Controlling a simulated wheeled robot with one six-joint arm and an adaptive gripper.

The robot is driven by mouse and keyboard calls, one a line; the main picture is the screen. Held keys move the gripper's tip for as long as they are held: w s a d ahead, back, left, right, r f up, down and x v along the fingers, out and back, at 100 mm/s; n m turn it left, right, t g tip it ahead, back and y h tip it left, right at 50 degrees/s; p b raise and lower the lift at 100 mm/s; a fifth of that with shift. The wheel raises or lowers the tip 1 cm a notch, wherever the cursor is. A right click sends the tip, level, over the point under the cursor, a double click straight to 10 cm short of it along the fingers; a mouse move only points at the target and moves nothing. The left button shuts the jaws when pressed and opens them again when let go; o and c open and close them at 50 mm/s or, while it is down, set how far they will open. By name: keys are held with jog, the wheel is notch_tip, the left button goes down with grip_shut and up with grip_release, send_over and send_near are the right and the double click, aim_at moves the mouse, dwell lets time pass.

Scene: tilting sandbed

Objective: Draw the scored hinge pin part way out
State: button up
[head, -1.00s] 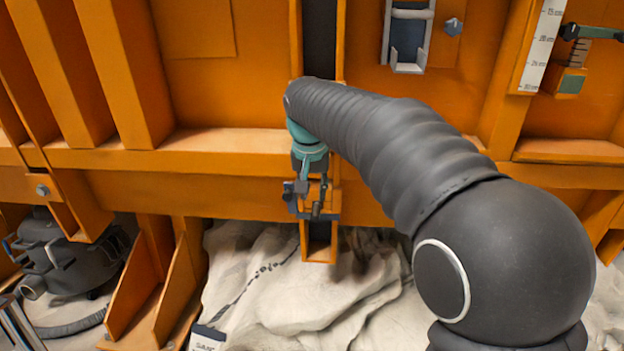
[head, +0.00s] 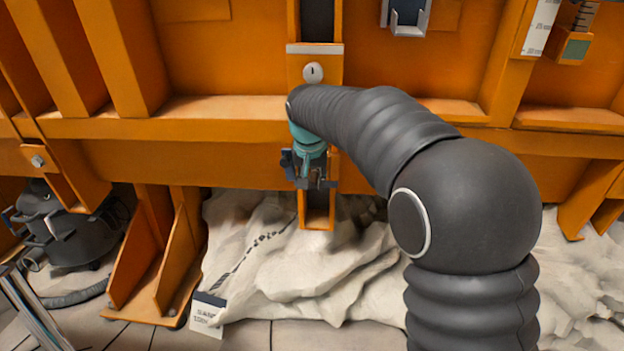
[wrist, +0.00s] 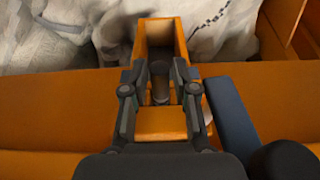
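My gripper (head: 315,184) points down at the orange bracket (head: 317,222) on the front beam, below the middle post. In the wrist view its two dark fingers (wrist: 159,76) stand apart on either side of a short grey cylindrical pin (wrist: 160,88) inside the orange channel. Gaps seem to show between pin and fingers; contact is not clear. No score mark can be made out on this pin. In the head view a pale round head with a dark slot (head: 313,72) sits on the orange post above my wrist. The gripper hides the pin in that view.
The orange beam (head: 210,170) runs across the front. Pale sand or cloth (head: 290,275) lies below it. A black machine (head: 75,235) stands at the left, with a white label card (head: 207,312) near the floor. A dark blue bar (wrist: 232,115) lies right of my fingers.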

grip_shut()
jog(key=shift+s+f+b, duration=0.2)
jog(key=shift+s+b, duration=0.65)
jog(key=shift+s, duration=0.5)
dwell(0.5)
